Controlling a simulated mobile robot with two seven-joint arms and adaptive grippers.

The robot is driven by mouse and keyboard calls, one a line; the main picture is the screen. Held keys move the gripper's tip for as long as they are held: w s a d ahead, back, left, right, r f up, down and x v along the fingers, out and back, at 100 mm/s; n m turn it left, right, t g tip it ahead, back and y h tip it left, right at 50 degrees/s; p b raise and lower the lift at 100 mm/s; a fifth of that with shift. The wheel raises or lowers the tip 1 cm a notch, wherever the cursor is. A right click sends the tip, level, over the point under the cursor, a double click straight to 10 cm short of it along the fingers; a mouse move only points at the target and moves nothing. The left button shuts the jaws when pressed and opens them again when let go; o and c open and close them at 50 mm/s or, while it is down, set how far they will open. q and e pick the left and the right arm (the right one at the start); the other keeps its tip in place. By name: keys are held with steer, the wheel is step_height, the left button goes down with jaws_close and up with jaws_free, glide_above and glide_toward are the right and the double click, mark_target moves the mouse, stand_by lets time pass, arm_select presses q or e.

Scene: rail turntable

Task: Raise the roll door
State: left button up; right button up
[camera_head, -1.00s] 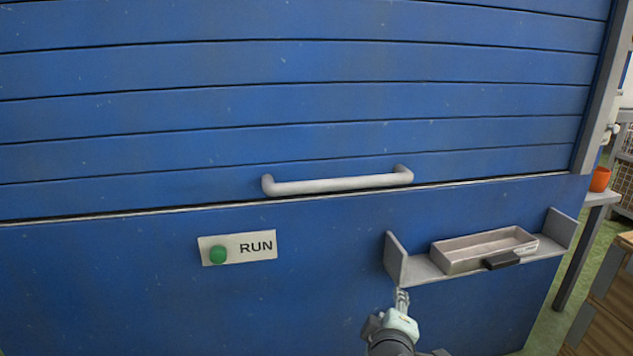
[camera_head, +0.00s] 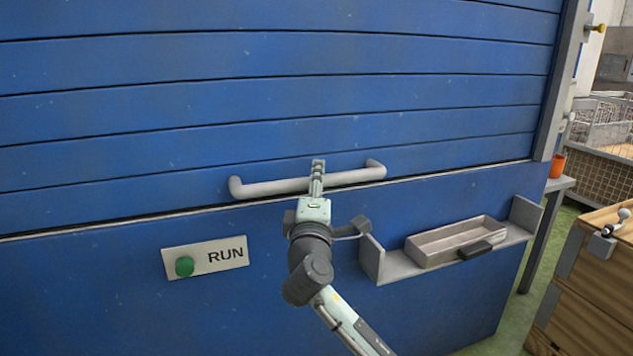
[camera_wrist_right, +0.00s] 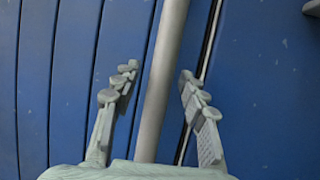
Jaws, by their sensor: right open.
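The blue slatted roll door (camera_head: 270,100) is down, its lower edge meeting the blue lower panel (camera_head: 120,310) along a thin pale seam. A grey bar handle (camera_head: 265,188) runs across the door just above that seam. My right gripper (camera_head: 317,168) is at the middle of the handle in the head view. In the right wrist view, my right gripper (camera_wrist_right: 155,100) is open, with one finger on each side of the handle bar (camera_wrist_right: 163,80); the fingers look apart from the bar. My left gripper does not show.
A RUN plate with a green button (camera_head: 185,266) is on the lower panel at left. A shelf (camera_head: 375,262) with a metal tray (camera_head: 455,240) sticks out at right. An orange cup (camera_head: 557,166) stands on a side table; wooden crates (camera_head: 590,275) are at far right.

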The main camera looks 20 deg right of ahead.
steer(key=shift+w, duration=0.1)
jaws_close()
stand_by(0.4)
